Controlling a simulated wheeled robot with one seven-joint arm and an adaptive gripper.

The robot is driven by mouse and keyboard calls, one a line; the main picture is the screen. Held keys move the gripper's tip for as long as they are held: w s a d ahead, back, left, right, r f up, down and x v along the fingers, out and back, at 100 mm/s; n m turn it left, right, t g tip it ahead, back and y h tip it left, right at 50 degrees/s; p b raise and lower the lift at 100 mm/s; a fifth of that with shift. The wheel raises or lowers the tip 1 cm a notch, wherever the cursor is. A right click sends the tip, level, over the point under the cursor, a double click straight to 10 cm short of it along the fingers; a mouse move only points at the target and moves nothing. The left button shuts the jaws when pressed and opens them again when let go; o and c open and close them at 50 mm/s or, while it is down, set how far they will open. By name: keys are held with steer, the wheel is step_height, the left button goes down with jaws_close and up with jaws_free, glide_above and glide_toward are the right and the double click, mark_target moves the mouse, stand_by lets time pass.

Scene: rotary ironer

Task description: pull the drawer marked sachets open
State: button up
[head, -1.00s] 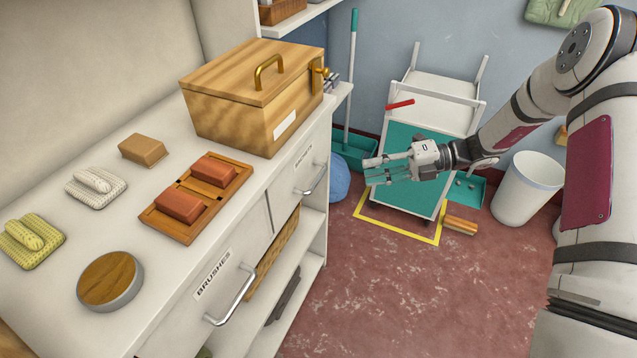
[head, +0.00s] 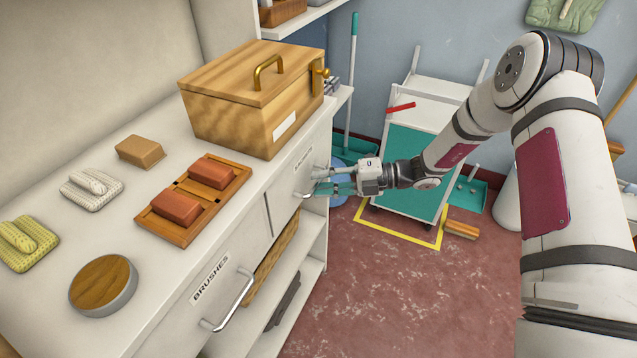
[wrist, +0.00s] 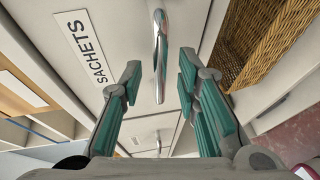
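The drawer marked sachets (wrist: 120,20) fills the upper middle of the wrist view, with its SACHETS label (wrist: 80,48) left of its handle. The drawer front (head: 286,190) also shows in the head view, at the far end of the white cabinet, and looks closed. Its chrome bar handle (wrist: 159,55) runs between my two fingers in the wrist view. My gripper (head: 318,182) is at this handle with its teal-padded fingers open, one on each side of the bar. I see gaps between the pads and the bar.
A nearer drawer marked BRUSHES (head: 222,290) has its own chrome handle. A wicker basket (wrist: 262,45) sits beside the sachets drawer. A wooden box (head: 245,110) and soap tray (head: 160,232) stand on top.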

steer(key=shift+a+f, duration=0.15)
steer(key=shift+a, duration=0.6)
jaws_close()
steer(key=s+d+p, duration=0.1)
steer(key=s+d, duration=0.3)
steer(key=d, duration=0.7)
steer(key=s+d+p, duration=0.1)
steer(key=s+d, duration=0.3)
steer(key=d, duration=0.7)
steer(key=shift+s+d, duration=0.15)
steer(key=shift+d, duration=0.15)
jaws_free()
